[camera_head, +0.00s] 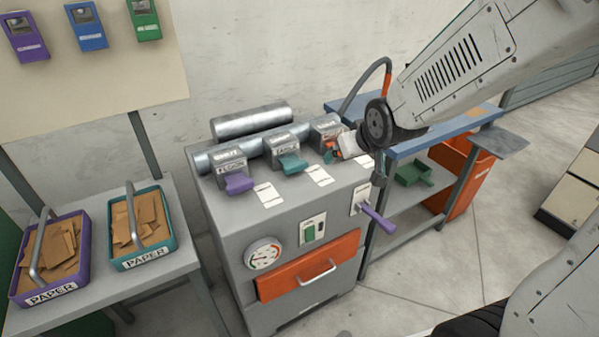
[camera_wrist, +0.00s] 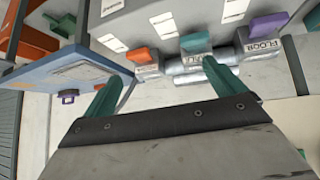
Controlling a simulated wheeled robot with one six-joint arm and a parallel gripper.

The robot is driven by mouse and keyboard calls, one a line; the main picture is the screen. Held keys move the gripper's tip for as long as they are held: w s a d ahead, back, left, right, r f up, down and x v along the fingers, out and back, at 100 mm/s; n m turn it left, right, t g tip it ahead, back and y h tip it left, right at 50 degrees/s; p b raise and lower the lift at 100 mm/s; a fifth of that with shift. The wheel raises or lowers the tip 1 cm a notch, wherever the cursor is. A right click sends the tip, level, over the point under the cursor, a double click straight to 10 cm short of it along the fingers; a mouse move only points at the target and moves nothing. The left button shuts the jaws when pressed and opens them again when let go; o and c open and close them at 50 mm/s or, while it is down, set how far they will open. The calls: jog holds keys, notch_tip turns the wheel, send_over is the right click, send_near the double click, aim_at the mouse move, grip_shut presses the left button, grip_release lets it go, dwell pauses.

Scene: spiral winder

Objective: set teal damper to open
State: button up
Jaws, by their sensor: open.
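The teal damper (camera_head: 292,163) is the middle of three levers on the grey machine's top, its handle pointing toward the front. In the wrist view the teal damper (camera_wrist: 195,43) shows beyond my right finger, which partly covers its housing. My gripper (camera_wrist: 162,70) is open, its two green fingers apart with nothing between them. In the head view my gripper (camera_head: 343,148) hangs over the right end of the machine, by the orange damper. I cannot tell whether it touches anything.
The purple damper (camera_head: 238,183) is left of the teal one; the orange damper (camera_wrist: 140,56) is on its other side. A purple lever (camera_head: 378,219) sticks out of the machine's front. A blue-topped bench (camera_head: 405,148) stands at right, two paper trays (camera_head: 170,252) at left.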

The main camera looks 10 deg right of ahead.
aim_at(298, 169)
jog(key=w+a+f+t+y, duration=0.1)
jog(key=w+f+t, duration=0.1)
jog(key=w+f, duration=0.1)
jog(key=w+a+f+n+t+y, duration=0.1)
jog(key=w+a+f+t, duration=0.1)
jog(key=f, duration=0.3)
jog(key=w+a+f+t+y, duration=0.1)
jog(key=w+a+f, duration=0.1)
jog(key=w+f, duration=0.1)
jog(key=shift+w+f+n+t, duration=0.15)
jog(key=shift+w+f+t, duration=0.05)
jog(key=shift+w, duration=0.25)
jog(key=shift+w+f+n+t, duration=0.15)
jog(key=shift+w+f+t, duration=0.05)
jog(key=shift+w, duration=0.25)
jog(key=f, duration=0.1)
jog(key=a+f+t+y, duration=0.1)
jog(key=s+f+t, duration=0.1)
jog(key=shift+s+a+f, duration=0.1)
jog(key=shift+a+f, duration=0.1)
jog(key=shift+f, duration=0.2)
jog(key=shift+s+a+f+t+y, duration=0.1)
jog(key=shift+s+f+t+y, duration=0.25)
jog(key=shift+t, duration=0.25)
jog(key=shift+x, duration=3.8)
jog(key=shift+r, duration=0.1)
